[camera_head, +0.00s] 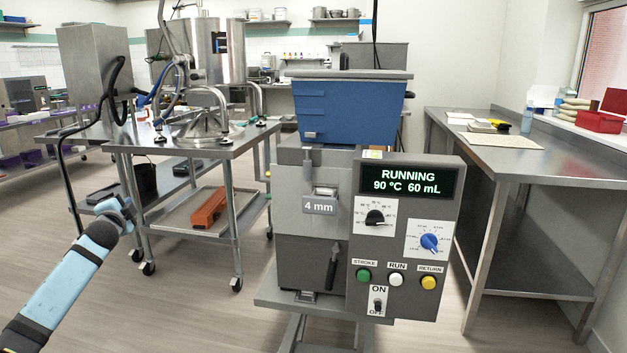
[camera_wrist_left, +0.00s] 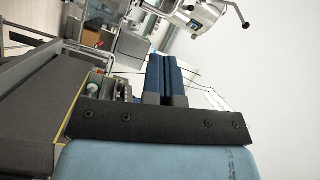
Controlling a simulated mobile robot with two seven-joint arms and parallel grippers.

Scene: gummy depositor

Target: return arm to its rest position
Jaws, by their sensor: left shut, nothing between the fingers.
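My left arm (camera_head: 62,288) comes in from the lower left of the head view, light blue with black joints. My left gripper (camera_head: 122,208) is at its far end, in the air left of the depositor and clear of it. In the left wrist view its two blue fingers (camera_wrist_left: 164,72) lie side by side, shut and empty. The gummy depositor (camera_head: 312,240) stands at the centre with a blue hopper (camera_head: 348,112). Its display (camera_head: 407,181) reads RUNNING, 90 °C, 60 mL. My right gripper is not in view.
A steel cart (camera_head: 238,141) with a metal machine (camera_head: 205,110) on top stands behind my left gripper; an orange-brown block (camera_head: 209,207) lies on its lower shelf. A steel table (camera_head: 560,165) stands at the right. The floor (camera_head: 190,310) between my left arm and the depositor is clear.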

